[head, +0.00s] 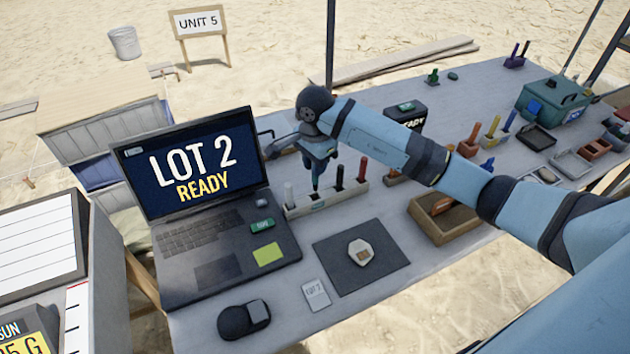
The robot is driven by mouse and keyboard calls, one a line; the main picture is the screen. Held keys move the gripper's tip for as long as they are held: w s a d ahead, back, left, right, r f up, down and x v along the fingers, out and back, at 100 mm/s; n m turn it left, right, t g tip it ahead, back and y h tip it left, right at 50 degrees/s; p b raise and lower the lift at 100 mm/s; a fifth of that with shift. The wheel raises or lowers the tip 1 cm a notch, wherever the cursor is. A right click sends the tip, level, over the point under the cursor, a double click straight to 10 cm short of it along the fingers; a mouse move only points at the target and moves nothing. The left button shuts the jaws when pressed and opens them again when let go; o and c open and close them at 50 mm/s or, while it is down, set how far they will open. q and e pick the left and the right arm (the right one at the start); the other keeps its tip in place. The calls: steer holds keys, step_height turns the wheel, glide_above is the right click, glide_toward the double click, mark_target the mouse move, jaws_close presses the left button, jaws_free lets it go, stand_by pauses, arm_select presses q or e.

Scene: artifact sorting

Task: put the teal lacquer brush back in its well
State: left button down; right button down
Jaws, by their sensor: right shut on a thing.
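My right gripper (317,163) reaches in from the right and points down over a pale brush rack (330,203) just right of the laptop. It is shut on a slim upright dark teal piece, the teal lacquer brush (316,185), mostly hidden by the fingers. The brush's lower end is at the rack, between a white brush (288,194) and a black brush (339,178). I cannot tell whether it is inside a well or just above it. A red brush (362,169) stands at the rack's right end. My left gripper is not in view.
The laptop (200,250) stands left of the rack. In front lie a dark mat (335,270) with a pale tag, a small card (316,294) and a black mouse-like device (243,318). A wooden tray (440,230) sits right, under my arm. More racks and a green box (552,103) stand farther right.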

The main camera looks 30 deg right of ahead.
mark_target(315, 183)
steer(key=shift+f, duration=2.85)
steer(key=shift+f, duration=0.1)
steer(key=c, duration=1.1)
jaws_free()
steer(key=shift+o, duration=0.2)
step_height(315, 183, up, 12)
steer(key=shift+f, duration=0.2)
steer(key=shift+r, duration=0.35)
